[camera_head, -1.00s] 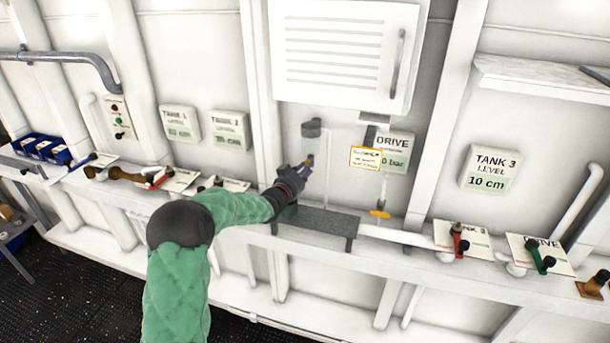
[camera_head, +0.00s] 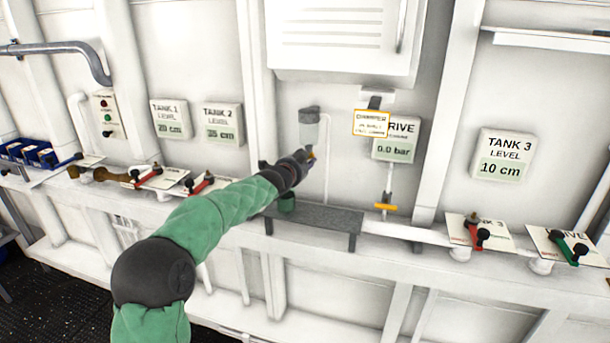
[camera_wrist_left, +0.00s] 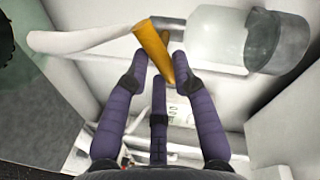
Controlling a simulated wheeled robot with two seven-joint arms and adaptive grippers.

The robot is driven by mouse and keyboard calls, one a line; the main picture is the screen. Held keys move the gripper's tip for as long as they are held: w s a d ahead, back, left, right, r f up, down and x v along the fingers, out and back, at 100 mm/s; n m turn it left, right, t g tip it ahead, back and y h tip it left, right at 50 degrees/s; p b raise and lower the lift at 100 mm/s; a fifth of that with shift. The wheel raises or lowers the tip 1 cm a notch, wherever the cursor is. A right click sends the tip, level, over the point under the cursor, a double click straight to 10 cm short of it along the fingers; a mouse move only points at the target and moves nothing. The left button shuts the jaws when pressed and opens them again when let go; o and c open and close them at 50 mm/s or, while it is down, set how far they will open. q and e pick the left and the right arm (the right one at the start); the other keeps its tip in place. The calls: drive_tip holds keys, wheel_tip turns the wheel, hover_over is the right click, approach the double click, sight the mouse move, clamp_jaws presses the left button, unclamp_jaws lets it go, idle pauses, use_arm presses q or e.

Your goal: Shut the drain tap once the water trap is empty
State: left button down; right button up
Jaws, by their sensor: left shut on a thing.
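The water trap (camera_head: 311,132) is a clear bowl under a grey cap on the wall; in the wrist view its bowl (camera_wrist_left: 222,35) lies on its side in the picture. I cannot tell whether water is in it. The drain tap (camera_wrist_left: 151,42) has an orange-yellow handle just below the bowl. My left gripper (camera_head: 308,156) is at the tap under the trap. My right gripper is out of view.
A green cup (camera_head: 287,204) stands on a grey shelf (camera_head: 322,220) below the trap. A yellow-handled valve (camera_head: 386,207) and a yellow-edged tag (camera_head: 371,123) are to the right. The drive gauge (camera_head: 396,151) reads 0.0 bar.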

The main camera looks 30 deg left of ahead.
use_arm(q)
drive_tip(key=shift+f+m+y+b, duration=0.2)
drive_tip(key=shift+m+y+b, duration=0.2)
drive_tip(key=shift+m+b, duration=1.2)
drive_tip(key=shift+f+m+y+b, duration=0.15)
drive_tip(key=shift+m+y+b, duration=0.5)
drive_tip(key=shift+b, duration=1.5)
drive_tip(key=shift+m+h, duration=0.25)
drive_tip(key=c, duration=1)
unclamp_jaws()
drive_tip(key=shift+d, duration=0.1)
drive_tip(key=shift+r+v, duration=0.1)
drive_tip(key=shift+v, duration=2.9)
drive_tip(key=shift+r+v, duration=0.15)
drive_tip(key=shift+v, duration=2.85)
